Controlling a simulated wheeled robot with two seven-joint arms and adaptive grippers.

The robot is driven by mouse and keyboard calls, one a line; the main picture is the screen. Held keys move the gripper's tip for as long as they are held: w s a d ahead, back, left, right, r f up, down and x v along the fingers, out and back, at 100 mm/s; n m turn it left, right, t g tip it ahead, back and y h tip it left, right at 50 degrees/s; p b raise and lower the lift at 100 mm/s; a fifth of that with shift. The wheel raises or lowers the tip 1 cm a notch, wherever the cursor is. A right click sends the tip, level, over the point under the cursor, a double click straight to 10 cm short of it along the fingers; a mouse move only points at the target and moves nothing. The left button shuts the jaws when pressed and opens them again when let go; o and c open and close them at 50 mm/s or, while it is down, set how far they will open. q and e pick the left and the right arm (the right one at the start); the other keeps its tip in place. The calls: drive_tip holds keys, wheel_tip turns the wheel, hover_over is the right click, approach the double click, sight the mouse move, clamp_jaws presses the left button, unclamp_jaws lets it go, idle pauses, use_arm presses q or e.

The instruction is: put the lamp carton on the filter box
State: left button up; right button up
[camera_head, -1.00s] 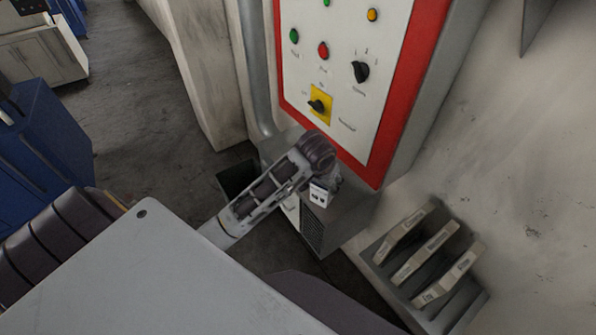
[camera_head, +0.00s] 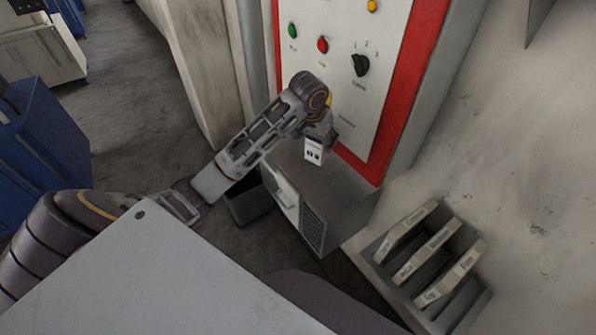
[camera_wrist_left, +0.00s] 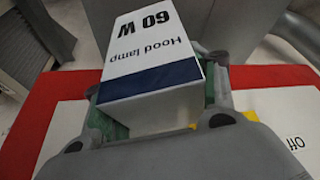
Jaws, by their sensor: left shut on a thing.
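The lamp carton (camera_head: 314,152) is a small white box. In the left wrist view the lamp carton (camera_wrist_left: 150,60) shows a dark blue band and the print "Hood lamp 60 W", upside down. My left gripper (camera_head: 318,132) is shut on it and holds it in front of the control panel. The filter box appears to be the grey box (camera_head: 345,205) with a louvred side, below the panel. The carton appears above its far part with a gap, though the exact height is hard to tell. My right gripper is not in view.
The red-bordered control panel (camera_head: 378,125) with buttons and switches stands close behind my left gripper. A rack (camera_head: 425,305) of labelled slabs is at the lower right. A dark green bin (camera_head: 250,205) is left of the grey box. A blue cabinet (camera_head: 45,145) stands at the left.

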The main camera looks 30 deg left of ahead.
use_arm(q)
drive_tip(key=shift+w+a+r, duration=0.1)
drive_tip(key=shift+w+a, duration=0.45)
drive_tip(key=shift+a, duration=0.35)
drive_tip(key=shift+w+a, duration=0.35)
drive_tip(key=shift+a, duration=0.3)
drive_tip(key=shift+w+a+f+m+b, duration=0.25)
drive_tip(key=shift+a+f+m+b, duration=0.15)
drive_tip(key=shift+a+f, duration=0.45)
drive_tip(key=f+m, duration=0.1)
drive_tip(key=f, duration=0.1)
drive_tip(key=d+f+m+h, duration=0.1)
drive_tip(key=f, duration=0.1)
drive_tip(key=d+f+m, duration=0.1)
drive_tip(key=f, duration=0.1)
drive_tip(key=shift+f, duration=0.3)
drive_tip(key=shift+f, duration=0.1)
drive_tip(key=shift+f, duration=3.05)
